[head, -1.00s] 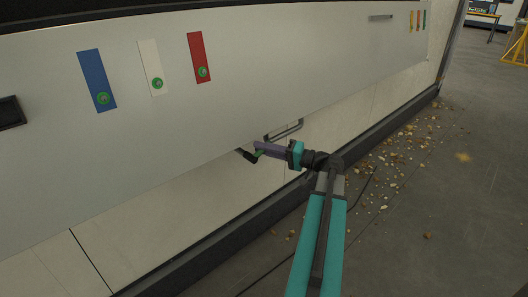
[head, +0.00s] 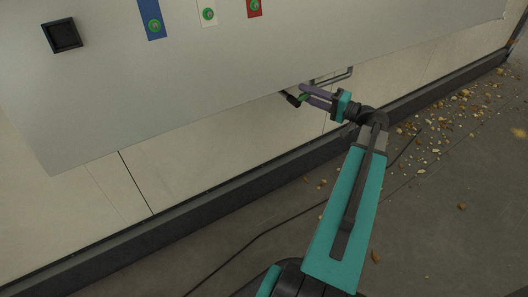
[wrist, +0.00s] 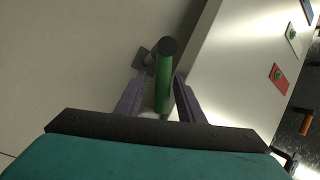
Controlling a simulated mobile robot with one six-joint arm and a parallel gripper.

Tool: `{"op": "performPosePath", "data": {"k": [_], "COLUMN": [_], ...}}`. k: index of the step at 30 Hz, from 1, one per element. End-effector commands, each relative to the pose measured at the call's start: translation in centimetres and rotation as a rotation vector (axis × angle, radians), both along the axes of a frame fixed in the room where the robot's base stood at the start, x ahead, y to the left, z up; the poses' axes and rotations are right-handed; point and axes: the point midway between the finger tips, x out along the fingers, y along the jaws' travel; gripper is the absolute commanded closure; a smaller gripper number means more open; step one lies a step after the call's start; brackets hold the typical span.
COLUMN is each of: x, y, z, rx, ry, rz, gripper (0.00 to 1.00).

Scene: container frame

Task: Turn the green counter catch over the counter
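The green counter catch (wrist: 163,88) is a green bar with a dark round end, on a dark mount at the wall below the counter. In the head view only a small green part (head: 304,98) and its black end (head: 291,98) show beneath the counter's lower edge. My gripper (wrist: 162,84) has its two purple fingers on either side of the green bar, with a narrow gap to each. It is open around the catch and not closed on it. In the head view my gripper (head: 309,95) reaches in from the right. The counter (head: 150,105) is a large pale panel.
A bent metal handle (head: 335,77) is close behind my gripper. Blue (head: 151,15), white (head: 208,12) and red (head: 254,8) strips with green discs mark the counter. A black square block (head: 62,35) is at its left. Debris (head: 450,120) and a cable (head: 270,232) lie on the floor.

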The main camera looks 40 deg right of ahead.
Motion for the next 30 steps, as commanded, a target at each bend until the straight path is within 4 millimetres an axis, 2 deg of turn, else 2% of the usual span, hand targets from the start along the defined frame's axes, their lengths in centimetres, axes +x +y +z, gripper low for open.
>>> {"op": "performPosePath", "data": {"k": [15, 30], "x": [0.0, -6.3], "y": [-0.3, -2.6], "z": [-1.8, -2.9], "rx": [0.328, 0.319], "ry": [-0.021, -0.022], "rz": [0.0, -0.004], "gripper": [0.64, 0.64]}}
